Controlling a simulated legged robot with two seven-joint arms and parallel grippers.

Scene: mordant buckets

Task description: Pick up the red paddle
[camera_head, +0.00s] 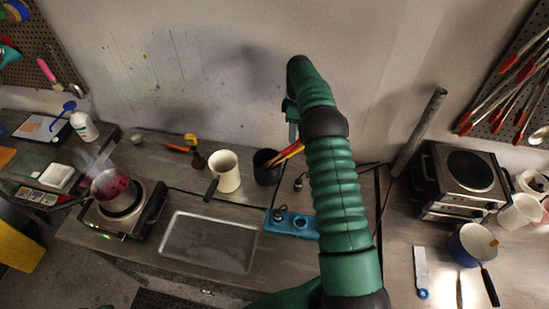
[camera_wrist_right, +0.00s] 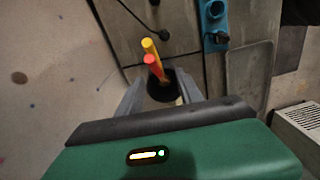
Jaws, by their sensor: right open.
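The red paddle (camera_wrist_right: 152,67) stands tilted in a dark cup (camera_wrist_right: 162,92), beside a yellow handle (camera_wrist_right: 149,48). Only the upper ends of the handles show; the rest is inside the cup. In the head view, the dark cup (camera_head: 266,174) stands near the wall, with red and yellow handles (camera_head: 287,153) leaning right out of it. My right gripper (camera_head: 292,122) is above the cup, pointing down. In the wrist view, the fingers of the gripper (camera_wrist_right: 160,90) are apart, with the cup and handles between them in the picture. My left gripper is not in view.
A white mug (camera_head: 225,172) stands left of the cup. A blue holder (camera_head: 291,222) and a metal tray (camera_head: 209,242) lie in front. A hot plate with a pot (camera_head: 115,190) is at the left. A metal appliance (camera_head: 462,180) and a blue pot (camera_head: 472,245) are at the right.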

